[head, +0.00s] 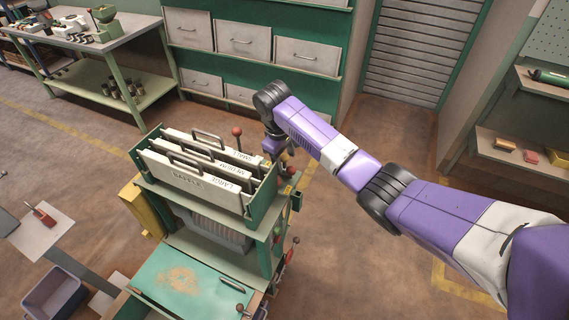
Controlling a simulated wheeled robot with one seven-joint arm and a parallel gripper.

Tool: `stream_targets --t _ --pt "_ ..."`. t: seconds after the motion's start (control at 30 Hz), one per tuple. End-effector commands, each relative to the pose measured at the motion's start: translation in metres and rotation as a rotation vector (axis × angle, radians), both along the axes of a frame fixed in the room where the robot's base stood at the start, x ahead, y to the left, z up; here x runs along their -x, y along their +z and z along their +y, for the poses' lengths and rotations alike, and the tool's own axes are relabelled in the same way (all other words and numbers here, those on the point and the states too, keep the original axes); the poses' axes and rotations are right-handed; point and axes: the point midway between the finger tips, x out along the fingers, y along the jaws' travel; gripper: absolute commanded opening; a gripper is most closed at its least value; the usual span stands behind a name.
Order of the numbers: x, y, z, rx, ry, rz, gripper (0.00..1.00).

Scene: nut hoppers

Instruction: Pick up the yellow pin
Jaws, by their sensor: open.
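My arm reaches in from the right, and its wrist bends down at the right side of the green hopper machine (262,222). My gripper (281,155) is small in view and open, pointing down beside the machine's upper right corner. A small yellow piece (285,158) shows right at the fingers; it may be the yellow pin, but it is too small and too covered to be sure. I cannot tell whether the fingers touch it or stand around it.
White plates (205,177) marked LARGE, MEDIUM and SMALL stand in the machine's top. A red-knobbed lever (237,132) rises close to my wrist. A green workbench (128,40), drawers (242,40) and a right-hand shelf (515,145) stand around. The floor behind my arm is clear.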

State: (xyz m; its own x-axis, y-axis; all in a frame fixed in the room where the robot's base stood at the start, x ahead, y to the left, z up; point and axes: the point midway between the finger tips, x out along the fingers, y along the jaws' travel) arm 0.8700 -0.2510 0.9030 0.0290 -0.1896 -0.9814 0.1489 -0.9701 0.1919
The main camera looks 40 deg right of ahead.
Motion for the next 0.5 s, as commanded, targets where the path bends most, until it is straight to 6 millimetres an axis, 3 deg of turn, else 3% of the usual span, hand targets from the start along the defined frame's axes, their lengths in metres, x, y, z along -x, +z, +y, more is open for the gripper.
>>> stream_targets --t 0.03,0.3,0.5 --pt "-0.0001 0.0001 0.0 0.0 0.0 0.0 0.53" --pt "-0.0001 0.0004 0.0001 0.0 0.0 0.0 0.0" --pt "-0.0002 0.0007 0.0 0.0 0.0 0.0 0.0"
